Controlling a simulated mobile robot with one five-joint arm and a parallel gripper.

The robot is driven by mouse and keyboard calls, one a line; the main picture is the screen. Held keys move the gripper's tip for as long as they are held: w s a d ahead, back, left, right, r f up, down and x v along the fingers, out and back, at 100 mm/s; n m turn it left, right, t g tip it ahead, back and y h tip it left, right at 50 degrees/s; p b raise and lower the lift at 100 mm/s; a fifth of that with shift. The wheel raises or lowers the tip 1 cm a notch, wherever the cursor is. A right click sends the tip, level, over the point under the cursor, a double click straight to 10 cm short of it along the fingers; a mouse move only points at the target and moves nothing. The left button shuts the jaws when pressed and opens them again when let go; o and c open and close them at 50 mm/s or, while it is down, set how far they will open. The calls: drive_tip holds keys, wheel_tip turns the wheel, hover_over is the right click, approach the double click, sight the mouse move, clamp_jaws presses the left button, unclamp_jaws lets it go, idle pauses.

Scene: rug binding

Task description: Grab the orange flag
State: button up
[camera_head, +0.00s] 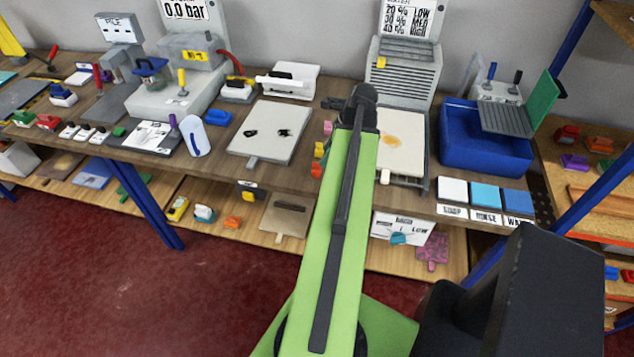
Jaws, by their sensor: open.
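My gripper (328,103) is at the far end of the arm, dark and pointing left, above and beyond the row. It is apart from the orange flag and appears empty. My arm hides part of the bench beside the flags.
A white board with dark marks (268,133) lies left of the flags. A grey slatted unit (404,75) stands behind the pale board. A blue tub (485,150) is on the right. An orange object (232,222) lies on the lower shelf.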

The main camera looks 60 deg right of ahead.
sight(317, 169)
drive_tip(key=shift+b+x, duration=0.45)
drive_tip(key=shift+x, duration=0.75)
drive_tip(key=b+x, duration=0.5)
drive_tip(key=shift+s+f, duration=0.1)
drive_tip(key=shift+f, duration=0.1)
drive_tip(key=shift+r, duration=0.2)
drive_tip(key=shift+c, duration=0.4)
clamp_jaws()
